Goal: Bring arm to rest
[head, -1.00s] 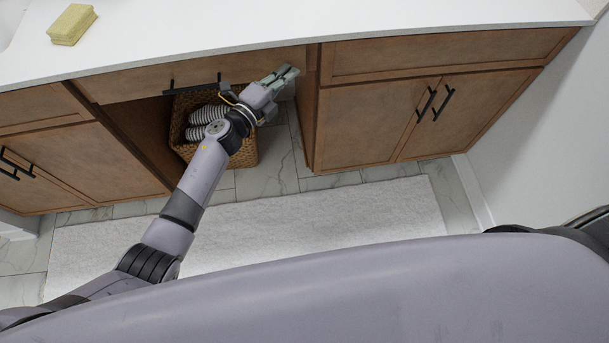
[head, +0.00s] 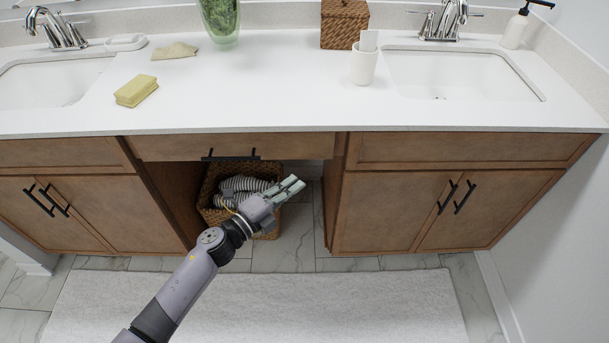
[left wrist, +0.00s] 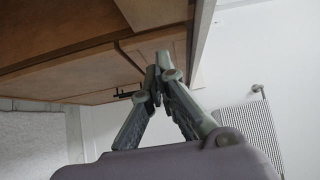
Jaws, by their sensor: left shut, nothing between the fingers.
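My left gripper (head: 291,187) is in front of the open bay under the vanity counter, below the middle drawer. It also shows in the left wrist view (left wrist: 156,80), where its fingertips meet with nothing between them. The gripper is shut and empty. In the head view it covers part of a wicker basket (head: 207,190) with striped rolled towels (head: 245,184). My left arm (head: 185,283) reaches up from the bottom of the picture. My right gripper is not in view.
The white countertop (head: 290,108) overhangs wooden cabinets (head: 395,205) with black handles. A yellow sponge (head: 136,91), a white cup (head: 364,66) and a wicker box (head: 344,22) stand on it. A white rug (head: 330,300) covers the floor in front. A wall (head: 565,235) closes the right side.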

